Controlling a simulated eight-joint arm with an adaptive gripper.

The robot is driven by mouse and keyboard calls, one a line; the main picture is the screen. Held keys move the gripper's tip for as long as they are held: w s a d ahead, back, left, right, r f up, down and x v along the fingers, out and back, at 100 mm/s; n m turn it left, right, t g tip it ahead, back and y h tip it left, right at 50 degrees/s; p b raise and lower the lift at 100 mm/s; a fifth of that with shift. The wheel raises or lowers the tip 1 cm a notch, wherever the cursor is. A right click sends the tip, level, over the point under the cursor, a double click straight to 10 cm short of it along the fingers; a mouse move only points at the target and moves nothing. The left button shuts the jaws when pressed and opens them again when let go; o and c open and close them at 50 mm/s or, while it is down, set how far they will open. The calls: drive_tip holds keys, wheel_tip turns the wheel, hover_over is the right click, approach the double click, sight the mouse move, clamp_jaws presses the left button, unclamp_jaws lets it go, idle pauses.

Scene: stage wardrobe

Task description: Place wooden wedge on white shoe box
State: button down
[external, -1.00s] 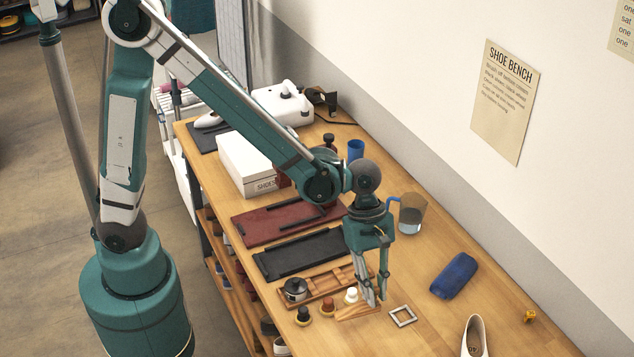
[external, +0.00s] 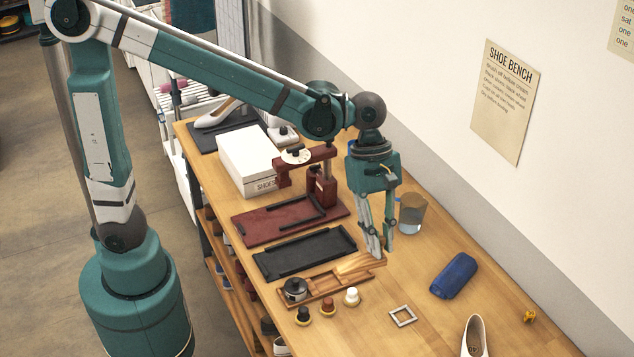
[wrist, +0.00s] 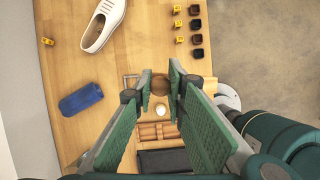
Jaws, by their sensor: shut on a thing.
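The wooden wedge (external: 356,265) is light striped wood. My gripper (external: 381,254) is shut on it and holds it above the bench, over the far end of the wooden tray in the external view. In the wrist view the wedge (wrist: 160,87) shows as a brown end between the fingertips. The white shoe box (external: 246,156) stands closed on the left of the bench, farther back, with a flat white lid. It is well apart from my gripper and I do not make it out in the wrist view.
A red press (external: 318,188) with an upright post stands right beside the shoe box. A black tray (external: 305,254), a wooden tray (external: 322,288) and a clear jug (external: 412,214) are nearby. A blue roll (external: 454,276) and a metal frame (external: 402,316) lie on the right.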

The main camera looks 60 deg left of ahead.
wheel_tip(320, 180, up, 4)
drive_tip(key=shift+f, duration=0.1)
drive_tip(key=w+a+n+t, duration=0.1)
drive_tip(key=w+a+n, duration=0.1)
drive_tip(key=w+a, duration=0.35)
drive_tip(key=w+a+n+p, duration=0.1)
drive_tip(key=w+a, duration=0.1)
drive_tip(key=a, duration=0.6)
drive_tip(key=w+a+n+t, duration=0.1)
drive_tip(key=w+a+n, duration=0.15)
drive_tip(key=a, duration=0.35)
drive_tip(key=w+a+n+t+y+p, duration=0.1)
drive_tip(key=w+a+n, duration=0.1)
drive_tip(key=a, duration=1.1)
drive_tip(key=w+a+n+t+p, duration=0.1)
drive_tip(key=w+a+n, duration=0.15)
drive_tip(key=a, duration=1.05)
drive_tip(key=s+a+n+y+p, duration=0.1)
drive_tip(key=s+a+n, duration=0.35)
drive_tip(key=a, duration=0.85)
drive_tip(key=s+a+n+t+y+p, duration=0.1)
drive_tip(key=s+a+n, duration=0.1)
drive_tip(key=s+a, duration=0.8)
drive_tip(key=s+a+n+y+p, duration=0.1)
drive_tip(key=s+a+n+y, duration=0.15)
drive_tip(key=a, duration=1.45)
wheel_tip(320, 180, down, 11)
drive_tip(key=shift+d+h, duration=0.3)
drive_tip(key=shift+h, duration=0.15)
drive_tip(key=shift+f, duration=2.95)
